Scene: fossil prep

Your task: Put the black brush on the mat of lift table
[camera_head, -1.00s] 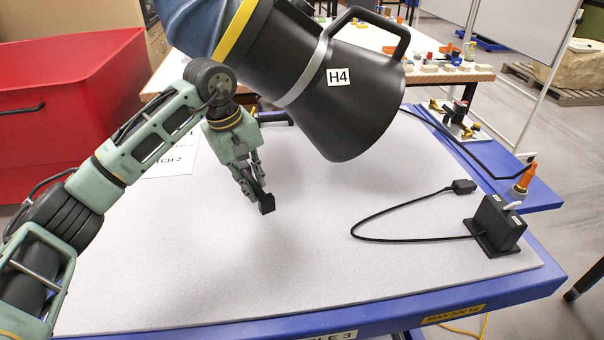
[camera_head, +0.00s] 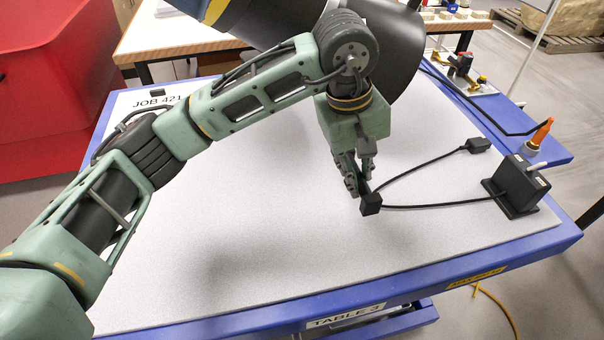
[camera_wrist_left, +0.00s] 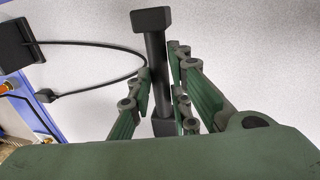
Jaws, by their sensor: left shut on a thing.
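My left gripper (camera_head: 358,180) is shut on the black brush (camera_head: 370,204), over the right half of the mat. In the left wrist view the brush (camera_wrist_left: 154,50) is a dark bar with a blocky far end, between the fingers of the left gripper (camera_wrist_left: 160,88). The light grey speckled mat (camera_head: 250,240) covers the top of the blue lift table (camera_head: 440,285). I cannot tell whether the brush touches the mat. My right gripper is not in view.
A black box (camera_head: 515,185) with a looping cable stands at the mat's right edge, with the cable near the brush. An orange-tipped item (camera_head: 541,133) is on the blue ledge. A large black H4 hood is behind my arm. The mat's front left is clear.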

